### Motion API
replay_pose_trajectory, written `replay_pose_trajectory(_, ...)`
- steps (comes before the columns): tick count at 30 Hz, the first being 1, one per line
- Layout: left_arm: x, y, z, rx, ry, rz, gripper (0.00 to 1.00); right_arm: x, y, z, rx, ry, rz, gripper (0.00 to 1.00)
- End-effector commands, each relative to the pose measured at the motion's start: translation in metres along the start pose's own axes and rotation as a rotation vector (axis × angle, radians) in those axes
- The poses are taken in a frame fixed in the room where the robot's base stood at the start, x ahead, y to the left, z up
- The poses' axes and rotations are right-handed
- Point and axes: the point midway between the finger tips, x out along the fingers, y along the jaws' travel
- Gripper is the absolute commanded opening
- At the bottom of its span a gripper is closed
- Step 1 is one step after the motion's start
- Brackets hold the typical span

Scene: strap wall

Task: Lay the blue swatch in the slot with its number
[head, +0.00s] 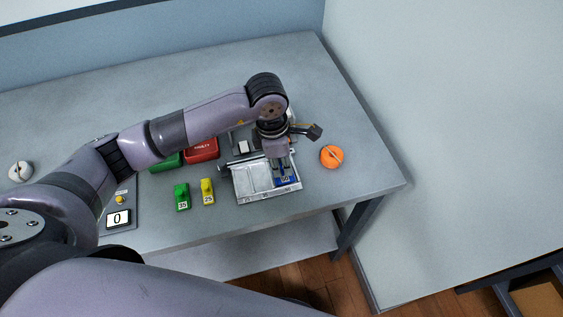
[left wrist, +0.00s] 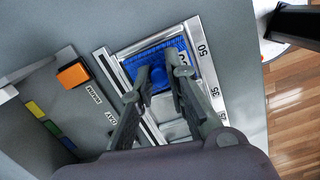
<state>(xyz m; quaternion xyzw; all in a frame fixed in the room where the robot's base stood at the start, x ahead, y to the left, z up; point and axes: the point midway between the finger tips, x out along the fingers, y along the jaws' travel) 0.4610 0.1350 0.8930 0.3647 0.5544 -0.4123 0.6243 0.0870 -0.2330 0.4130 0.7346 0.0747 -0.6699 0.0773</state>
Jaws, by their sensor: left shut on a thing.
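My left gripper (head: 282,172) points down over the right end of the metal slot tray (head: 254,196). It is shut on the blue swatch (head: 287,182), which shows just under the fingertips. In the left wrist view the left gripper (left wrist: 160,88) has its fingertips at the middle of the blue swatch (left wrist: 140,60). The swatch lines up with the slot marked 50 on the tray rim (left wrist: 208,65). The swatch's own number is partly hidden by a finger. Whether it rests on the slot floor I cannot tell. My right gripper is not in view.
A green swatch (head: 182,198) marked 35 and a yellow swatch (head: 207,192) marked 25 lie left of the tray. A red bin (head: 203,150) and a green bin (head: 168,162) stand behind them. An orange round object (head: 331,157) sits right of the tray.

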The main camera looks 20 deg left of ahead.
Motion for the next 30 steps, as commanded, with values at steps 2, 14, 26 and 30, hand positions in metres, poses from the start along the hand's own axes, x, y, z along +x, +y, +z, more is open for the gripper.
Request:
replay_pose_trajectory(2, -0.0004, 0.0, 0.0, 0.0, 0.0, 0.0, 0.0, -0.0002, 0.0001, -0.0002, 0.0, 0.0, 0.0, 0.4)
replay_pose_trajectory(14, -0.0003, 0.0001, 0.0, 0.0, 0.0, 0.0, 0.37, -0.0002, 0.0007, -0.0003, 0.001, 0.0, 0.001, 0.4)
replay_pose_trajectory(26, -0.0001, 0.0, -0.0001, 0.0, 0.0, 0.0, 0.49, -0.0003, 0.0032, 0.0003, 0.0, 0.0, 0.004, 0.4)
replay_pose_trajectory(30, -0.0002, 0.0, 0.0, 0.0, 0.0, 0.0, 0.55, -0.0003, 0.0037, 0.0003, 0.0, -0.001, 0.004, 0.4)
